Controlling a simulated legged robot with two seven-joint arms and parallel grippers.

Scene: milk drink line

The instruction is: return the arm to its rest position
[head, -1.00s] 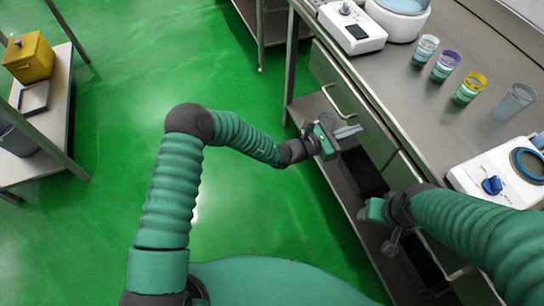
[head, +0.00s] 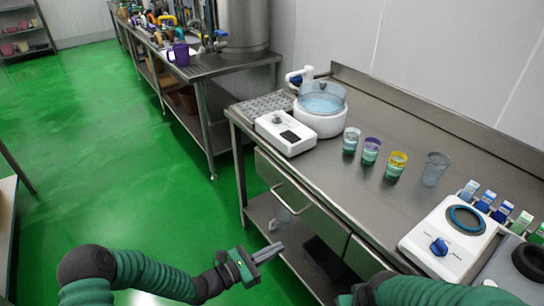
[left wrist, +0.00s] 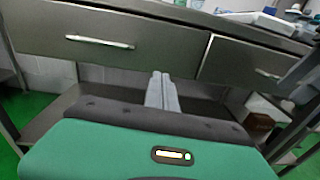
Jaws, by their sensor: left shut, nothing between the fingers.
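My left gripper (head: 268,254) is in front of the steel counter's drawers, below the worktop, with its fingers together and nothing between them. Its closed fingers also show in the left wrist view (left wrist: 162,92), pointing toward the drawer fronts. My left arm (head: 150,274) comes in bent from the lower left of the head view. My right arm (head: 425,291) shows at the bottom right of the head view; its gripper's fingers are not visible there.
The steel counter (head: 340,185) has drawers with a handle (head: 292,203). On it stand a white water bath (head: 321,108), a white device (head: 285,134), several cups and a white machine with a blue knob (head: 440,246). Green floor (head: 100,180) is free at left.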

